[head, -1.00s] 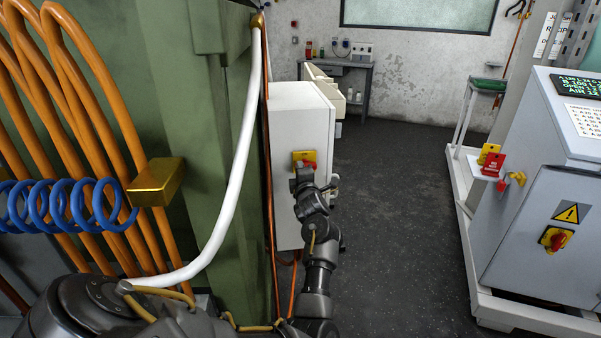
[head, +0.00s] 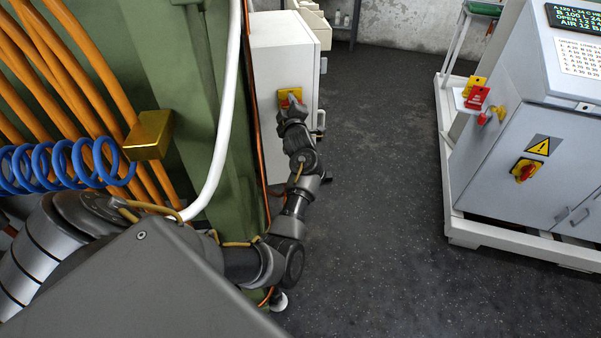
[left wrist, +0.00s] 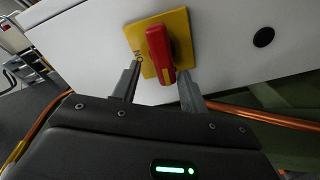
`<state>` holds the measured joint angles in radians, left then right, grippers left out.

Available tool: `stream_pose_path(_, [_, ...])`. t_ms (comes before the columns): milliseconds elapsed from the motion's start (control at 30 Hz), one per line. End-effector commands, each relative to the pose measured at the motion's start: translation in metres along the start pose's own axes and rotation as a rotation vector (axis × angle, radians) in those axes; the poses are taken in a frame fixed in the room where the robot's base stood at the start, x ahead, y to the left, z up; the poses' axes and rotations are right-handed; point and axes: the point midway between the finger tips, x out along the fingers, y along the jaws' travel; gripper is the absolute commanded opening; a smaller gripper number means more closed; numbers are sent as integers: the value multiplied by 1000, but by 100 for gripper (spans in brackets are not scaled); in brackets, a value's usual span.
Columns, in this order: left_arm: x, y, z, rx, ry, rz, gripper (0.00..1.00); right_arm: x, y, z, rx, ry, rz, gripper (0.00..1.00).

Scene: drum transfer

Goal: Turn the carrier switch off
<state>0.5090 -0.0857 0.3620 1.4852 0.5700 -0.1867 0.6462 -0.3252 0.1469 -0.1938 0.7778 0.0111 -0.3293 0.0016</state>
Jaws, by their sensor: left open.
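The switch is a red handle (left wrist: 160,52) on a yellow plate (left wrist: 180,28), fixed to a white cabinet (left wrist: 90,40). In the head view the yellow plate (head: 290,94) shows on the cabinet's front (head: 275,50), partly covered by my left gripper (head: 292,104). In the left wrist view my left gripper (left wrist: 158,85) is open, one finger on each side of the handle's lower end. I cannot tell whether either finger touches the handle. My right gripper is not in view.
A green machine column (head: 195,80) with a white hose (head: 225,110) stands left of my arm. At right is a grey cabinet (head: 500,150) with another red-and-yellow switch (head: 525,170) and red and yellow tags (head: 476,97). The dark floor (head: 380,200) between is clear.

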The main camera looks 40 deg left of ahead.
Motion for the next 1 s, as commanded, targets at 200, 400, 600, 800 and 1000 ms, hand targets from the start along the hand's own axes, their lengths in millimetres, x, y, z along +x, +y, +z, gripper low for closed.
stream_pose_path(200, [1,20,-5,437,2,7,42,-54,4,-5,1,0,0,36])
stream_pose_path(400, [1,23,2,793,3,7,42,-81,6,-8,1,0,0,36])
stream_pose_path(600, [0,24,8,1044,3,6,42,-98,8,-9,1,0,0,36])
stream_pose_path(800, [-31,18,12,1054,1,6,42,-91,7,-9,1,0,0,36])
stream_pose_path(1000, [-70,17,12,1050,1,4,42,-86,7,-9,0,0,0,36])
